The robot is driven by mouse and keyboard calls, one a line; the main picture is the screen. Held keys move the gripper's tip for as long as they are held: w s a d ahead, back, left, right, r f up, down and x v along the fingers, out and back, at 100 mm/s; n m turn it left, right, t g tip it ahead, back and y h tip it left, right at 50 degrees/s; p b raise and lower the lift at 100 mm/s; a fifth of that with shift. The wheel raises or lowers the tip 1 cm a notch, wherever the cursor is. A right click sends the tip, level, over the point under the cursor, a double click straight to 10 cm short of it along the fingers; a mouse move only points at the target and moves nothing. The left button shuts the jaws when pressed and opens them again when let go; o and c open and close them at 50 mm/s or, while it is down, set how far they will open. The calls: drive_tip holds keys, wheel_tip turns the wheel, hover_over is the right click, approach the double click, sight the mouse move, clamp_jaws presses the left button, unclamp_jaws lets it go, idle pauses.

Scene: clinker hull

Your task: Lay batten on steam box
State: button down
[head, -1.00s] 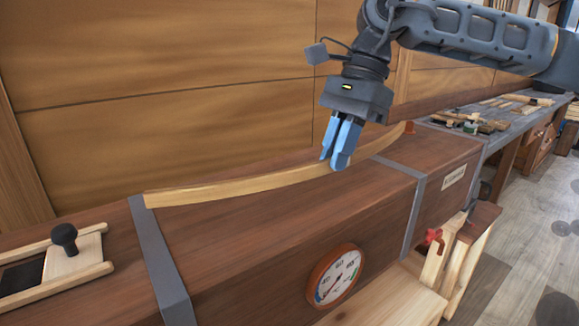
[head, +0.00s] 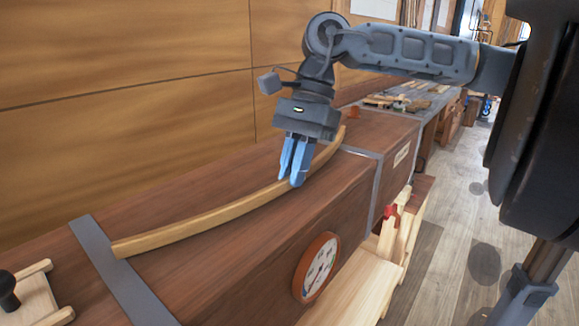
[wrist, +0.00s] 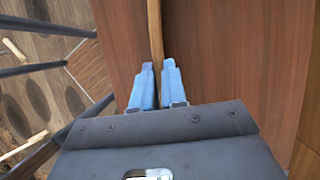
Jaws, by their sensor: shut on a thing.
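The batten (head: 210,221) is a long, pale, curved wooden strip. It lies along the top of the steam box (head: 190,255), a long dark reddish-brown wooden box with grey metal straps; its near end is over the left strap. I cannot tell whether its whole length touches the lid. My gripper (head: 293,182), with blue fingers, is shut on the batten around its middle, pointing down. In the wrist view the batten (wrist: 155,40) runs up from between the two fingertips (wrist: 157,68), above the brown lid.
A round dial gauge (head: 317,267) is on the box's front face. A sliding hatch with a black knob (head: 8,285) is at the left end. A tool-strewn bench (head: 410,98) lies beyond. A wooden wall backs the box.

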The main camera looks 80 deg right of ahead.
drive_tip(key=shift+f+b, duration=0.2)
drive_tip(key=shift+b, duration=0.1)
drive_tip(key=c, duration=1.2)
unclamp_jaws()
drive_tip(key=shift+r, duration=0.2)
drive_tip(key=shift+r+p, duration=0.2)
drive_tip(key=shift+p, duration=0.35)
drive_tip(key=b+v, duration=0.2)
drive_tip(key=v, duration=0.9)
drive_tip(key=shift+d+r+b, duration=0.25)
drive_tip(key=shift+r+b, duration=0.05)
drive_tip(key=shift+s, duration=0.15)
